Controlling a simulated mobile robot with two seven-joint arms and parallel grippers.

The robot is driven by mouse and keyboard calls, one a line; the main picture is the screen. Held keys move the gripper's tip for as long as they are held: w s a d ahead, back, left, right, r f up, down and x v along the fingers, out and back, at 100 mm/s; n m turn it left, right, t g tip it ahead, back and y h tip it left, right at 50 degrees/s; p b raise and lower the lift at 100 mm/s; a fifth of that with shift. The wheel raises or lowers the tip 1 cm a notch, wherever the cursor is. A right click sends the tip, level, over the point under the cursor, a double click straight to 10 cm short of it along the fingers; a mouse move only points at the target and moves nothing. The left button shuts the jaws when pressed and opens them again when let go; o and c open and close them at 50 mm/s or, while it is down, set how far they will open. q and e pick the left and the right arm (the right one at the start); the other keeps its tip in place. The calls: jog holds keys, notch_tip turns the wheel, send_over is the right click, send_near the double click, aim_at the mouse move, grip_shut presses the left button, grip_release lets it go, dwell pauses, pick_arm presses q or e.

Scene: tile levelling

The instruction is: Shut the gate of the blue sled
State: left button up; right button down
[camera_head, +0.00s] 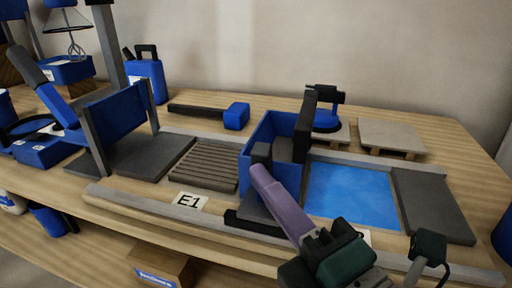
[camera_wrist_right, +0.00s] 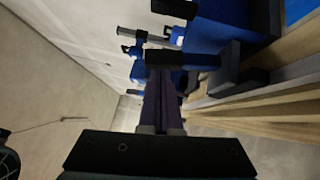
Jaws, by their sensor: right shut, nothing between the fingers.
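The blue sled (camera_head: 262,136) stands on the tiled strip at mid-table, between the slatted tile and the bright blue bed. It has blue side walls, and a tall dark upright (camera_head: 306,122) rises at its right side. I cannot tell for sure which dark part is the gate or how far it is open. In the right wrist view the closed fingers (camera_wrist_right: 165,60) point toward blue and dark parts. My left gripper is out of view.
A blue bed (camera_head: 350,190) and a grey slab (camera_head: 432,204) lie right of the sled. A slatted tile (camera_head: 205,165) lies left, beside the E1 label (camera_head: 190,202). A long rail (camera_head: 140,206) runs along the front. A mallet (camera_head: 235,115) and pale tile (camera_head: 390,134) lie behind.

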pick_arm(q)
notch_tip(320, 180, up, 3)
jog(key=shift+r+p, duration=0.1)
jog(key=shift+p, duration=0.8)
pick_arm(e)
jog(key=shift+w+d+r+m+g, duration=0.2)
jog(key=shift+w+r+m+g, duration=0.1)
jog(key=shift+w+r+m, duration=0.3)
jog(key=shift+w+f, duration=0.1)
jog(key=shift+w, duration=0.05)
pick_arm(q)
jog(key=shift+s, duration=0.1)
pick_arm(e)
jog(key=shift+d, duration=0.1)
